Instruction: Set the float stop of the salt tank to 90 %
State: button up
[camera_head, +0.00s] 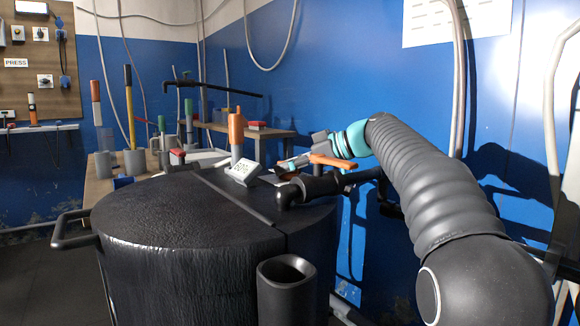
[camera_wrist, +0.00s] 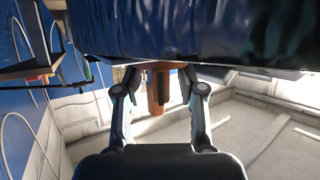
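The salt tank (camera_head: 150,222) is the large black round vessel filling the lower middle of the head view. An orange upright grip (camera_head: 236,128), apparently the float stop, stands on its lid behind a small white display (camera_head: 242,173); the digits are too small to read surely. My gripper (camera_head: 282,166) is above the lid, to the right of the orange grip and apart from it. In the wrist view my gripper (camera_wrist: 160,102) is open, and the orange grip (camera_wrist: 158,90) shows between its fingers. It appears upside down there, below the dark tank (camera_wrist: 180,25).
A black pipe with an orange lever (camera_head: 332,160) lies on the lid close to my gripper. A black open tube (camera_head: 287,272) stands in front. A bench (camera_head: 98,190) with several coloured handles is behind left. The blue wall (camera_head: 330,60) is close behind.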

grip_shut()
jog(key=shift+f, duration=0.1)
jog(key=m+t+b, duration=0.1)
jog(key=b, duration=0.1)
jog(key=shift+f+h+b, duration=0.15)
jog(key=shift+h+b, duration=0.15)
jog(key=shift+h, duration=0.1)
jog(key=shift+r+m+t+h+b, duration=0.25)
jog(key=shift+m+t+h+b, duration=0.3)
jog(key=shift+m+t, duration=0.5)
grip_release()
jog(key=shift+d, duration=0.1)
